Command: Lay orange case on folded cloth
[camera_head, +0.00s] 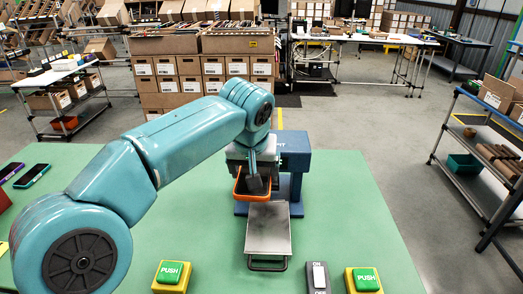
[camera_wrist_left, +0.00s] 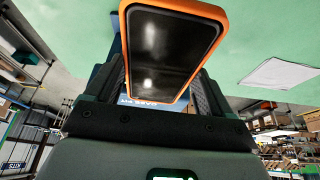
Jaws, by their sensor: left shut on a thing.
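My left gripper (camera_head: 256,184) is shut on the orange case (camera_head: 252,198), in front of the blue machine and above the far end of a grey plate. In the left wrist view the orange case (camera_wrist_left: 222,14) sits between the fingers, with a dark glossy face inside its orange rim. My right gripper is not in view.
A grey plate (camera_head: 268,230) with a dark handle lies before the blue machine (camera_head: 291,160). Two yellow boxes with green PUSH buttons (camera_head: 171,274) (camera_head: 364,280) flank an ON/OFF switch (camera_head: 318,277). Two phones (camera_head: 33,177) (camera_head: 12,172) lie far left. The green table's right side is clear.

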